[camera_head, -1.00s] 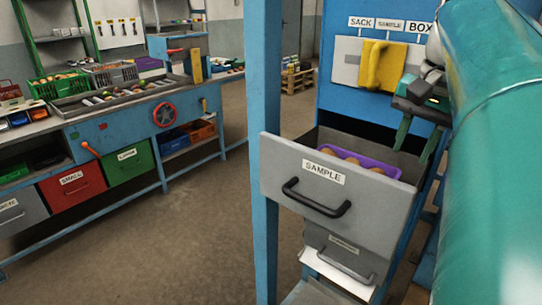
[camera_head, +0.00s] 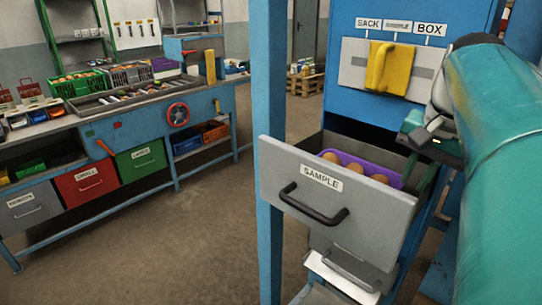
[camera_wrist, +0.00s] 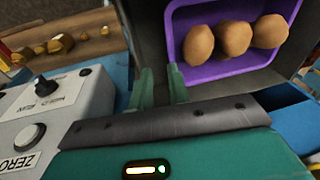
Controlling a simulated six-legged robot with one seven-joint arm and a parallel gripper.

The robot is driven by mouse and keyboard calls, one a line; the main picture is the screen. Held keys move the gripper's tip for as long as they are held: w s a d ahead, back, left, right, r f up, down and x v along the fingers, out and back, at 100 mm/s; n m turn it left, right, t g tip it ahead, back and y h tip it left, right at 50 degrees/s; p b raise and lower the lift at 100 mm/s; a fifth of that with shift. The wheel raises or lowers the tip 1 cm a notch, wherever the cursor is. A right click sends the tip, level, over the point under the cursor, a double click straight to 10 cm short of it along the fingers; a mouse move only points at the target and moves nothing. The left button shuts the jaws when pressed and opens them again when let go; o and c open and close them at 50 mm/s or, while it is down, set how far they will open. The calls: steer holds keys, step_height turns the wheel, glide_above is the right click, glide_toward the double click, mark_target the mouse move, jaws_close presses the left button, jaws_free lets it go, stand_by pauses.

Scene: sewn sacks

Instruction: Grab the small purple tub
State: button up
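The small purple tub (camera_head: 366,166) sits inside the open drawer labelled SAMPLE (camera_head: 380,200), with brown potatoes in it. In the wrist view the tub (camera_wrist: 222,70) is at the upper right, its left wall beside the tip of one finger. My gripper (camera_head: 422,172) is at the drawer's right end, fingers pointing down. In the wrist view my gripper (camera_wrist: 162,82) shows two green fingers apart with nothing seen between them. The tub is outside this gap; I cannot tell whether a finger touches it. The drawer front hides the tub's lower part in the head view.
A blue post (camera_head: 269,130) stands left of the drawer. A yellow handle block (camera_head: 390,70) is on the blue cabinet above. A grey control box (camera_wrist: 50,105) with knob and ZERO button is at left in the wrist view. A blue workbench (camera_head: 140,130) stands far left.

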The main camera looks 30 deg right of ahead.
steer(key=shift+g, duration=0.3)
steer(key=w+f, duration=0.1)
steer(key=w+d+f, duration=0.1)
steer(key=w, duration=0.1)
steer(key=shift+w+f, duration=0.3)
steer(key=shift+f, duration=0.1)
steer(key=shift+s+a+f, duration=0.7)
steer(key=shift+s+f, duration=0.05)
steer(key=shift+s, duration=0.25)
steer(key=w+f, duration=0.1)
steer(key=w+d+f, duration=0.1)
steer(key=shift+w+d+f, duration=0.15)
steer(key=shift+w+f, duration=0.05)
steer(key=shift+f, duration=0.2)
steer(key=shift+s+a+r, duration=0.15)
steer(key=shift+s+a, duration=0.3)
steer(key=shift+s, duration=0.2)
steer(key=shift+w+d+f, duration=0.2)
steer(key=shift+w+d, duration=0.05)
steer(key=shift+w, duration=0.25)
steer(key=c, duration=0.3)
steer(key=shift+s+a+r, duration=0.2)
steer(key=shift+s, duration=0.2)
steer(key=c, duration=0.4)
steer(key=shift+w+d+f, duration=0.15)
steer(key=shift+w, duration=0.2)
steer(key=shift+s, duration=0.2)
steer(key=shift+w, duration=0.1)
